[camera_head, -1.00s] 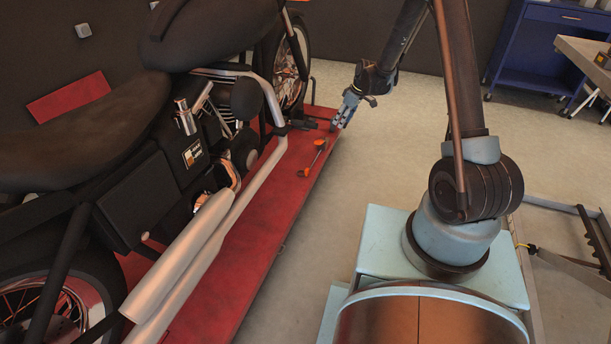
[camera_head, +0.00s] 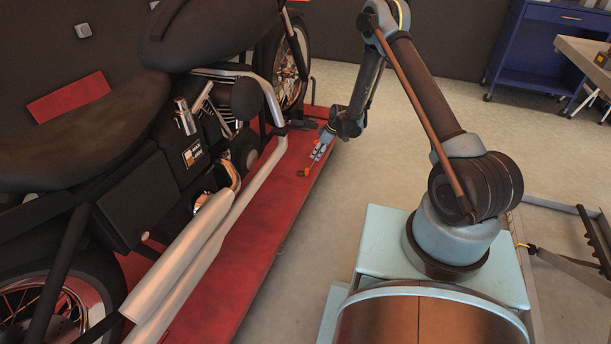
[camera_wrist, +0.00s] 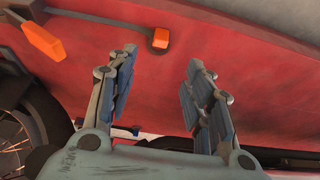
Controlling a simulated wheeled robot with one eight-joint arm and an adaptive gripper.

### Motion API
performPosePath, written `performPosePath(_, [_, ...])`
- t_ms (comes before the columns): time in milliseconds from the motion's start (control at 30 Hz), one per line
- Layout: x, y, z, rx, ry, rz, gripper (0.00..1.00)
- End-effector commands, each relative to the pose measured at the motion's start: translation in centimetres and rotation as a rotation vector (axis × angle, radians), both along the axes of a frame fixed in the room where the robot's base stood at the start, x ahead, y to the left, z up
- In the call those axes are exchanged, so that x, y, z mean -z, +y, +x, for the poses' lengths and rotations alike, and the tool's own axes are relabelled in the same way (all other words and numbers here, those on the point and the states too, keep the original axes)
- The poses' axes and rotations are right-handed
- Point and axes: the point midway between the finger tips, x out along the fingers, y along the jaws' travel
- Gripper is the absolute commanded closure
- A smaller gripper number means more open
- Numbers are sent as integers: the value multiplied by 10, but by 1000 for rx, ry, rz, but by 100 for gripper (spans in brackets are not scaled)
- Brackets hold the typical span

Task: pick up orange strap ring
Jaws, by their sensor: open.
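The orange strap ring shows as orange pieces joined by a thin dark bar on the red lift platform. In the wrist view, a long orange piece (camera_wrist: 43,40) lies at upper left. A small orange block (camera_wrist: 160,39) lies ahead of the gap between my fingertips. In the head view, one orange end (camera_head: 304,172) shows just below my gripper (camera_head: 318,152), which hides part of the rest. My gripper also shows in the wrist view (camera_wrist: 162,60), with its two fingers wide apart and nothing between them. I cannot tell its exact height above the platform.
A black motorcycle (camera_head: 120,150) stands on the red platform (camera_head: 265,215), its silver exhaust pipes (camera_head: 215,225) left of my gripper. A wheel (camera_wrist: 25,130) shows at the wrist view's left edge. Bare floor (camera_head: 390,130) lies to the right, with a blue cabinet (camera_head: 540,50) behind.

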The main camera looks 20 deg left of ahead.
Motion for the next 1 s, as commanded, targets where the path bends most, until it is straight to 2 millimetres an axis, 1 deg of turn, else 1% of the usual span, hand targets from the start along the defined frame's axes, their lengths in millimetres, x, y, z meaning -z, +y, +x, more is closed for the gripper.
performPosePath(100, [17,7,0,-1,0,0,53])
performPosePath(500, [67,28,2,0,0,0,53])
performPosePath(633, [77,32,2,0,0,0,53])
performPosePath(867, [83,35,2,0,0,0,53])
performPosePath(1000, [94,39,2,-1,0,0,53])
